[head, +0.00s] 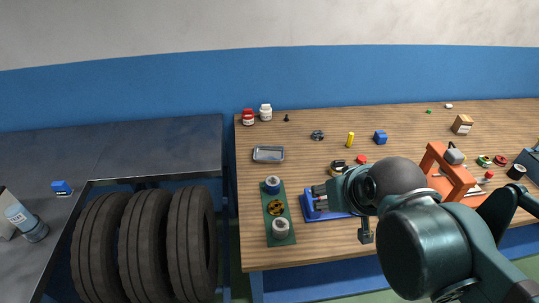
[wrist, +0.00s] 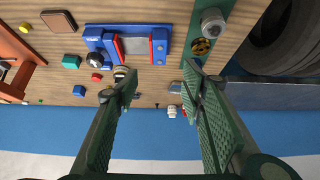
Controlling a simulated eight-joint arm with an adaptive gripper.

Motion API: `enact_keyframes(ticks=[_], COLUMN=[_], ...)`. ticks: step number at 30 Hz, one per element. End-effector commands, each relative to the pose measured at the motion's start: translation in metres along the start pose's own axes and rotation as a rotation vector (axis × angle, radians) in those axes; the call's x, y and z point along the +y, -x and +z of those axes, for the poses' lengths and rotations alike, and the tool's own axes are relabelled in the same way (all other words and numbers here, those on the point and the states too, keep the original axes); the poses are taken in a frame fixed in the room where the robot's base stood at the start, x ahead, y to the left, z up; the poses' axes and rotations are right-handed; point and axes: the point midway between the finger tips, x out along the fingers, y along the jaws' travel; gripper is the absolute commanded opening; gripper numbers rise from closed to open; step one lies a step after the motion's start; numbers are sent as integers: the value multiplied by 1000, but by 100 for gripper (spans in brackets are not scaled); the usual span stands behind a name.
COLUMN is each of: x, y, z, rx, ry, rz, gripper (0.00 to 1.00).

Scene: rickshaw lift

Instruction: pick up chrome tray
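The chrome tray (head: 269,153) is a small, shallow, shiny rectangular tray. It lies flat on the left part of the wooden bench in the head view, behind the green board. In the wrist view I cannot make it out clearly; the finger on the right covers much of that area. My gripper (wrist: 160,84) is open, with two green fingers spread wide and nothing between them. In the head view my arm reaches in from the right over the bench, and its end is to the right of the tray and nearer the front.
A green board (head: 268,236) with rollers stands in front of the tray. A blue vise (head: 309,211) is to its right. Red (head: 248,118) and white (head: 265,112) jars stand behind. An orange frame (head: 452,177) is at right. Tyres (head: 145,240) are at left. Bench around the tray is clear.

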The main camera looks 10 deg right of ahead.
Motion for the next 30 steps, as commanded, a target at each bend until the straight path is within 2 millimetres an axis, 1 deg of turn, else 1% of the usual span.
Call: enact_keyframes(ticks=[9,10,17,30], x=[0,0,0,0], y=[0,0,0,0], z=[0,0,0,-3], rx=[0,0,0,-3], ry=[0,0,0,-8], rz=[0,0,0,-1], gripper=[40,41,72,72])
